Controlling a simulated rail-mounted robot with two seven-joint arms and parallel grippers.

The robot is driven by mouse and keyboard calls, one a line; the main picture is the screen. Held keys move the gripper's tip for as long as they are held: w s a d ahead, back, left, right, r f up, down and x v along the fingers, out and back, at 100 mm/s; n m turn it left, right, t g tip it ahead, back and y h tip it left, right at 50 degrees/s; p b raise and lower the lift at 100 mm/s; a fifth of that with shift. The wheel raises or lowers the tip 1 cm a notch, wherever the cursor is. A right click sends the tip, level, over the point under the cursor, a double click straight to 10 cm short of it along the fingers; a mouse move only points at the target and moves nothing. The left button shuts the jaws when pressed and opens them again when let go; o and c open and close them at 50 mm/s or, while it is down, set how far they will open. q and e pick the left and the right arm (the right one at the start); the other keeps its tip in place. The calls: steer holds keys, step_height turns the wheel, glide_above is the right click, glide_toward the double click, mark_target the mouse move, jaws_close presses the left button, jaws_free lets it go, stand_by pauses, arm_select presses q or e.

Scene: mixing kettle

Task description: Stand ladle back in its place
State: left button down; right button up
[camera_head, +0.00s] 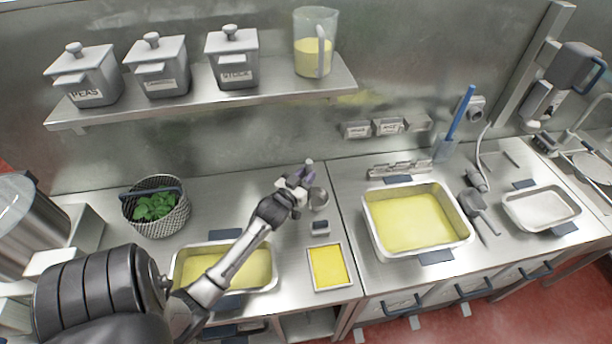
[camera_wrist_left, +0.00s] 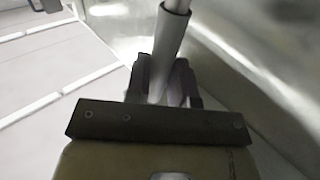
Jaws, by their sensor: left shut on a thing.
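My left gripper (camera_head: 296,182) is shut on the ladle's handle (camera_head: 309,163), over the back of the left counter. In the left wrist view the grey round handle (camera_wrist_left: 171,38) runs up from between the dark fingers (camera_wrist_left: 166,85). A round metal piece that looks like the ladle's bowl (camera_head: 319,198) shows just right of the gripper, close to the counter. I cannot tell whether it touches the counter. A small dark-topped block (camera_head: 320,228) sits just in front of it. The ladle's place cannot be made out for certain. My right gripper is not in view.
A yellow-filled tray (camera_head: 347,282) and a larger yellow-filled pan (camera_head: 180,282) lie in front. A basket of green leaves (camera_head: 184,222) stands left. A large yellow-filled pan (camera_head: 465,232) is right. A shelf (camera_head: 190,113) with lidded canisters and a jug (camera_head: 301,58) hangs above.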

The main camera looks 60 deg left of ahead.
arm_select(q)
steer(key=c, duration=1)
jaws_free()
steer(key=shift+f, duration=0.15)
steer(key=v, duration=1.1)
steer(key=s+d+f+m+g+h, duration=0.1)
steer(key=d+f+m+g+h, duration=0.15)
steer(key=d, duration=0.55)
steer(key=s+d+f+m+g+h, duration=0.1)
steer(key=d+f+g+h, duration=0.3)
steer(key=d, duration=0.5)
steer(key=s+d+m+g, duration=0.1)
steer(key=s+d+g, duration=0.1)
steer(key=s+d, duration=0.1)
steer(key=s+d+f+m+g+h, duration=0.1)
steer(key=s+d+g, duration=0.1)
steer(key=s+d, duration=0.1)
steer(key=s+d+f+m+g+h+b, duration=0.1)
steer(key=s+d+m+g, duration=0.1)
steer(key=s+d, duration=0.2)
steer(key=shift+d, duration=0.45)
